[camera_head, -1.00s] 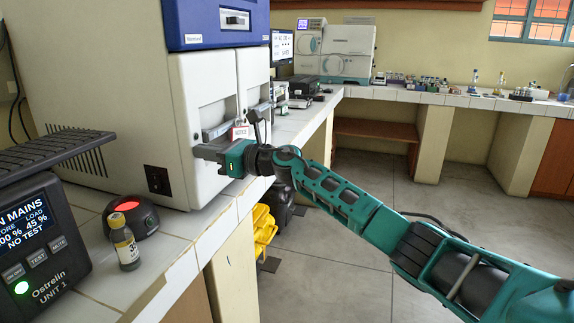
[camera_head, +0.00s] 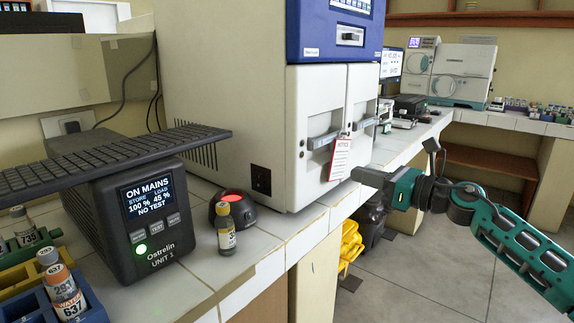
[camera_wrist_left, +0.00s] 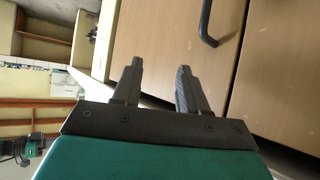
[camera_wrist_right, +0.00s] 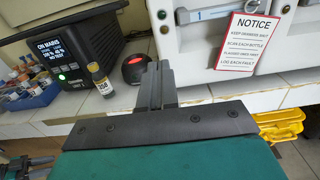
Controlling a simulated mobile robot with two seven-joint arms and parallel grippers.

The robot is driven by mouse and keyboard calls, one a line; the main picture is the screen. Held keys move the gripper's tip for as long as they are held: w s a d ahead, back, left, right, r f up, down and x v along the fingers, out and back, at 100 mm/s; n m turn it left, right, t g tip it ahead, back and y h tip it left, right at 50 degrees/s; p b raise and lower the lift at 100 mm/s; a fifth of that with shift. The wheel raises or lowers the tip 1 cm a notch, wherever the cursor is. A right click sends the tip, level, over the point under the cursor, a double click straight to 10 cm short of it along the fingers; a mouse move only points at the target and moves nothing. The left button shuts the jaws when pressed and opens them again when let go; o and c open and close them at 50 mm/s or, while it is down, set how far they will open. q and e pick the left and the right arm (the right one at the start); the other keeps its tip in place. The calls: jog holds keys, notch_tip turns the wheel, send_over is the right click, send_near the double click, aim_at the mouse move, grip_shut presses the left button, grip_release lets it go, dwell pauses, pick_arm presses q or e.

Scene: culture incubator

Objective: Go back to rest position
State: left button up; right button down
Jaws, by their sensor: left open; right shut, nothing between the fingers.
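My right gripper (camera_head: 366,178) is shut and empty. It is in front of the white incubator (camera_head: 240,120), near its lower right corner, apart from the door handle. Its shut fingers (camera_wrist_right: 160,85) also show in the right wrist view, pointing toward the counter edge. My left gripper (camera_wrist_left: 158,72) is open and empty in the left wrist view, facing wooden cabinet fronts (camera_wrist_left: 185,40). The left gripper is not in the head view. The incubator's two lower doors look shut, and a notice tag (camera_head: 340,158) hangs at the handles.
On the tiled counter (camera_head: 265,262) stand a power unit (camera_head: 150,235), a small bottle (camera_head: 225,228), a round device with a red top (camera_head: 240,208) and racked bottles at the left. A yellow bin (camera_head: 350,240) is below the counter. Floor (camera_head: 425,270) at the right is clear.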

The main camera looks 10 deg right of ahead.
jog(key=s+a+f+m+t+h+p, duration=0.2)
jog(key=s+a+f+m, duration=0.2)
jog(key=f+m, duration=0.45)
jog(key=s+a+f+m+t+h+p, duration=0.15)
jog(key=s+a+f+m, duration=0.3)
jog(key=m, duration=0.65)
pick_arm(q)
jog(key=shift+y, duration=0.6)
jog(key=a+r+p, duration=0.1)
jog(key=s+a+r+p, duration=0.1)
jog(key=p, duration=0.1)
jog(key=a+r+p, duration=0.1)
jog(key=r+p, duration=0.1)
jog(key=shift+s, duration=0.4)
pick_arm(e)
jog(key=s+f+m+g+h, duration=0.3)
jog(key=s+f+m, duration=0.5)
jog(key=s+m, duration=0.3)
jog(key=s+f+m+g+h, duration=0.3)
jog(key=s+f+m, duration=0.4)
jog(key=s+m, duration=0.4)
jog(key=shift+a+f, duration=0.2)
jog(key=shift+f, duration=0.2)
pick_arm(q)
jog(key=shift+d, duration=0.15)
jog(key=shift+w+r, duration=0.15)
